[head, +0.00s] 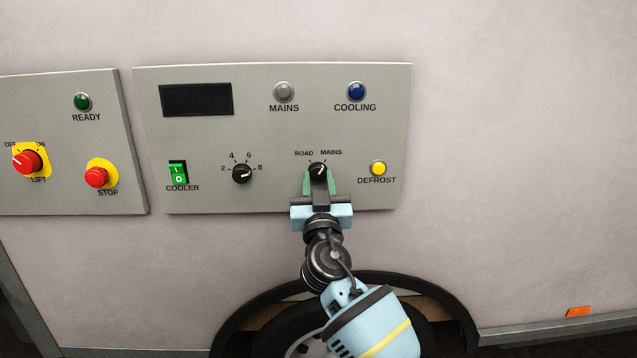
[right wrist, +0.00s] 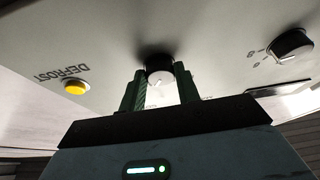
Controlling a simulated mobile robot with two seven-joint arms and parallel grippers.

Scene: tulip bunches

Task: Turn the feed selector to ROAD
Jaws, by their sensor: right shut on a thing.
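The feed selector (head: 317,168) is a small black knob on the grey panel, below the ROAD and MAINS labels. Its white mark seems to lean up and right, to the MAINS side, though it is small. My right gripper (head: 319,177) comes from below, with its green fingers on either side of the knob, shut on it. In the right wrist view the knob (right wrist: 160,68) sits between the tips of my right gripper (right wrist: 160,80). My left gripper is not in view.
The numbered dial (head: 242,173) and green COOLER switch (head: 178,172) are to the left. The yellow DEFROST button (head: 378,168) is close on the right. MAINS (head: 283,91) and COOLING (head: 356,91) lamps are above. Another panel (head: 60,120) has red LIFT and STOP controls.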

